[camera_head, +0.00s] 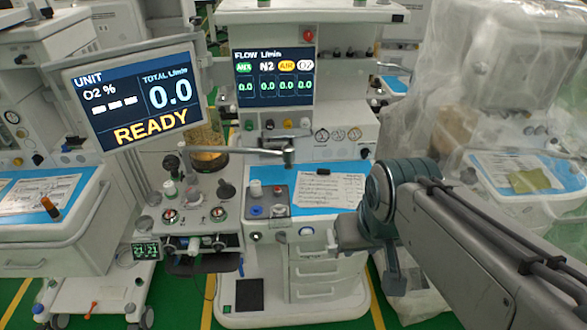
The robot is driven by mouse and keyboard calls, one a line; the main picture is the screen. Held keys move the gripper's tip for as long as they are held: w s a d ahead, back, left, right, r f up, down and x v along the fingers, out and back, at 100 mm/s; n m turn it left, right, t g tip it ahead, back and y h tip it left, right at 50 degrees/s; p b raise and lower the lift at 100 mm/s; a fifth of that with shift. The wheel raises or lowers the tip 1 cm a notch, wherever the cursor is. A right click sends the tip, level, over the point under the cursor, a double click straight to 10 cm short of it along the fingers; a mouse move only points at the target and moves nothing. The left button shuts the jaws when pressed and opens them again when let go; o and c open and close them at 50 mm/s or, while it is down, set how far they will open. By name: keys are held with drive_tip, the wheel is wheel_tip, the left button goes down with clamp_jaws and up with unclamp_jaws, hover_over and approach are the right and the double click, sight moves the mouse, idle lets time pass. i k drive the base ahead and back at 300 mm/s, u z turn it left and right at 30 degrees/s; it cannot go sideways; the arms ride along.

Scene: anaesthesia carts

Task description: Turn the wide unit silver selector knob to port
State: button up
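The central anaesthesia unit (350,150), with a wide shelf and display, stands in the middle of the head view. A small dark control block (268,222) on its worktop carries a pale knob, a red knob and a blue knob (256,211). A small silvery round knob (279,210) sits at the block's right front; I cannot tell surely whether it is the selector or which way it points. My gripper (335,238) is at the end of my arm from the right, just right of the block and apart from it. Its fingers are too small and angled to read.
A tilted screen (133,97) reading READY hangs at left. A metal jointed arm (280,153) spans above the worktop. Papers (330,188) lie on the blue mat (296,176). A plastic-draped cart (510,90) stands close at right. Open green floor (185,295) shows in front.

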sight(280, 237)
drive_tip(key=z, duration=1.95)
drive_tip(key=k, duration=1.35)
drive_tip(key=u, duration=1.85)
drive_tip(key=i, duration=0.5)
